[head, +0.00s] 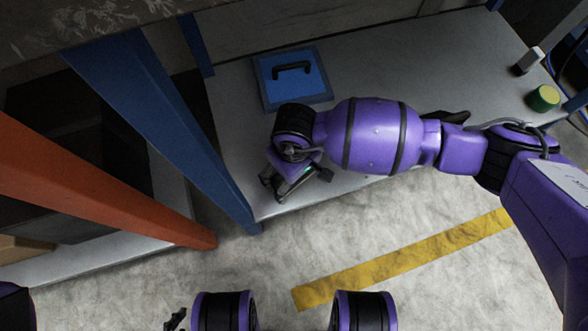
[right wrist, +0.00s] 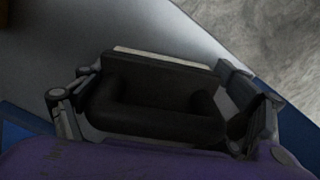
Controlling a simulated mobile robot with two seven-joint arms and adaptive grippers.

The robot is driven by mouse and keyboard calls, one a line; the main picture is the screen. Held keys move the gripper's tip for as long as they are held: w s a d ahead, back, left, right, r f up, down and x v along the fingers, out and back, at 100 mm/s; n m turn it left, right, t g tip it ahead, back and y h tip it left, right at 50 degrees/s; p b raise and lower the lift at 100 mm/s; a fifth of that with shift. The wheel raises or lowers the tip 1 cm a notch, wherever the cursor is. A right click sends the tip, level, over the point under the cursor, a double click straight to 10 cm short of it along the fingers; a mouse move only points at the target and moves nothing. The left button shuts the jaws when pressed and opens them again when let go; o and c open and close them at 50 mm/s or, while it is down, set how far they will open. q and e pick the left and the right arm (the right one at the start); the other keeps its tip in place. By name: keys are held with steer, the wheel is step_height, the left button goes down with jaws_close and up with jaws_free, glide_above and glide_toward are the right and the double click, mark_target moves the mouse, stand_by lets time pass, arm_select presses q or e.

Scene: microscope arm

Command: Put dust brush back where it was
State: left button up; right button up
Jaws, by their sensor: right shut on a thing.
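The dust brush (right wrist: 160,78) appears in the right wrist view as a dark block with a black looped handle and a pale strip along its far edge. My right gripper (right wrist: 160,112) has its fingers on both sides of the brush and is shut on it. In the head view my right gripper (head: 293,185) is over the grey workbench (head: 235,130) near its front left corner; the brush is mostly hidden there by the gripper. A small dark part at the bottom edge may belong to my left gripper (head: 175,320); its fingers cannot be made out.
A blue panel with a black handle (head: 310,90) lies behind the gripper. A blue post (head: 165,115) and an orange beam (head: 100,175) stand to the left. A green-topped cylinder (head: 545,97) sits at the far right. A dark object (head: 455,115) is partly hidden behind my arm.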

steer(key=shift+f, duration=0.7)
steer(key=shift+f, duration=0.1)
steer(key=shift+f+b, duration=0.15)
steer(key=shift+b, duration=0.25)
steer(key=o, duration=0.9)
